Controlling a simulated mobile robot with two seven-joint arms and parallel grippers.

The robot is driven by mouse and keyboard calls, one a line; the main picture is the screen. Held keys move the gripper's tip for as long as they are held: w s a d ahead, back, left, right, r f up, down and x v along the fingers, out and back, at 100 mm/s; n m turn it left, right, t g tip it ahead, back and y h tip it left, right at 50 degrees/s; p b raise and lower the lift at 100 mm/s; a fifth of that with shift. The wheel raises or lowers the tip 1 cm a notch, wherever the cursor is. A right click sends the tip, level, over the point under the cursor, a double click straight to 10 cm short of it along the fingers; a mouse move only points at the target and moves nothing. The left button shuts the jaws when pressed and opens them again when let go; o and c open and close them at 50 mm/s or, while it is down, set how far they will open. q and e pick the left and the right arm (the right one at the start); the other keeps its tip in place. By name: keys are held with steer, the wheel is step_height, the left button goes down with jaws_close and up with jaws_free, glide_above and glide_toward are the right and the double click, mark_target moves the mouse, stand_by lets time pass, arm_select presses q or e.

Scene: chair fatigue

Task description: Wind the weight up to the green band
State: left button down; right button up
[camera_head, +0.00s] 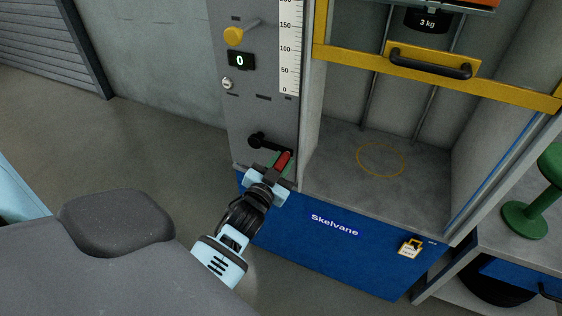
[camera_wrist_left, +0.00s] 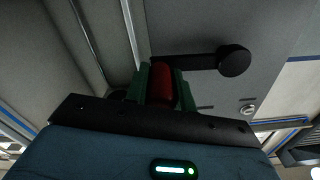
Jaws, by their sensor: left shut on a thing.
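The crank is a black arm (camera_head: 263,142) with a red handle (camera_head: 283,160), low on the grey panel of the test machine. My left gripper (camera_head: 281,165) is shut on the red handle. In the left wrist view the red handle (camera_wrist_left: 161,86) sits between the green fingers, and the black crank arm (camera_wrist_left: 195,62) runs right to its round hub (camera_wrist_left: 234,61). The black weight (camera_head: 427,21) marked 3 kg hangs at the top of the machine bay, partly cut off. The white scale (camera_head: 289,50) shows marks from 0 up past 150. No green band shows. My right gripper is not in view.
A yellow bar with a black handle (camera_head: 430,61) crosses the bay front. The panel has a yellow knob (camera_head: 234,36) and a display reading 0 (camera_head: 240,60). A green stool-like object (camera_head: 525,218) stands right.

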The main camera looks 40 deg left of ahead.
arm_select(q)
step_height(320, 180, down, 2)
steer(key=shift+s+a+f+m, duration=0.1)
steer(key=shift+f+m, duration=0.05)
steer(key=shift+m, duration=0.75)
steer(key=shift+f, duration=0.15)
steer(key=shift+g, duration=0.3)
steer(key=shift+f, duration=0.1)
steer(key=c, duration=1.2)
jaws_free()
steer(key=shift+a, duration=0.1)
steer(key=shift+r, duration=0.2)
steer(key=shift+v, duration=3.9)
steer(key=shift+f, duration=0.15)
